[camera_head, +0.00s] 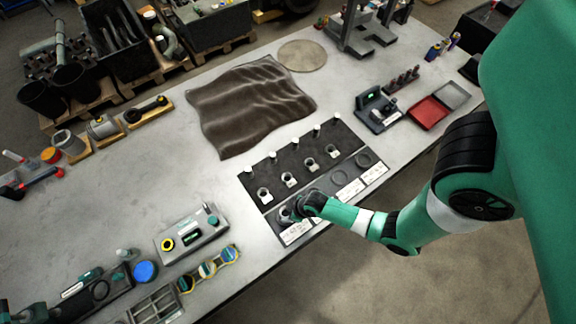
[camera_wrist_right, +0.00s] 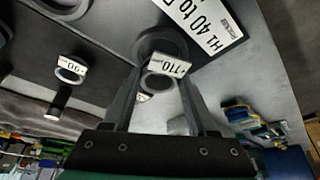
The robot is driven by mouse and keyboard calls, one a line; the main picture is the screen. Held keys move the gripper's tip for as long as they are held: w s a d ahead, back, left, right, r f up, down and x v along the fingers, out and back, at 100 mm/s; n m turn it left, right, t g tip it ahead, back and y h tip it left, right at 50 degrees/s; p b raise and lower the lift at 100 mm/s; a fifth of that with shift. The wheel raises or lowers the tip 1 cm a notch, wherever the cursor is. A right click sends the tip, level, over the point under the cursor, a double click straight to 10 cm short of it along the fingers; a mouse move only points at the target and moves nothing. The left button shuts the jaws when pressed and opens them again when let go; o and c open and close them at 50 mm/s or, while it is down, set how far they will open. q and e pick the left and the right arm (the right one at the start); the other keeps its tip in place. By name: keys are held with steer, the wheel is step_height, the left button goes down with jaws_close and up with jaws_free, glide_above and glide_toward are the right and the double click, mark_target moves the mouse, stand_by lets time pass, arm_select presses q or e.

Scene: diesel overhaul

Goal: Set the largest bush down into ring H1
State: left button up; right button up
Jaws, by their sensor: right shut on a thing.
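My right gripper (camera_wrist_right: 160,88) is shut on a grey bush (camera_wrist_right: 158,83) with a white tag reading 110. In the right wrist view, the bush is between the fingertips, in front of dark ring H1 (camera_wrist_right: 147,43), beside the label (camera_wrist_right: 205,25) beginning "H1 40 to". I cannot tell whether the bush touches the ring. In the head view, my right gripper (camera_head: 301,206) is low over the near-left end of the dark board and hides most of the bush.
Several tagged bushes stand on the board, one (camera_head: 289,180) close behind my gripper; one (camera_wrist_right: 70,70) has a tag reading 90. An empty ring (camera_head: 367,158) is at the board's right. A brown cloth (camera_head: 250,100) lies behind, a grey instrument box (camera_head: 192,234) to the left.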

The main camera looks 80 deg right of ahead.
steer(key=shift+f+b, duration=0.95)
steer(key=shift+f, duration=0.45)
steer(key=shift+s+f, duration=0.15)
steer(key=shift+s+f+b, duration=0.25)
steer(key=shift+f+b, duration=0.1)
steer(key=shift+f, duration=0.05)
steer(key=o, duration=1.5)
steer(key=shift+c, duration=0.2)
steer(key=shift+w+r, duration=0.1)
steer(key=shift+r, duration=0.3)
steer(key=p+v, duration=0.6)
steer(key=v, duration=0.5)
steer(key=shift+r+p, duration=0.35)
steer(key=shift+r, duration=0.1)
steer(key=shift+w, duration=0.1)
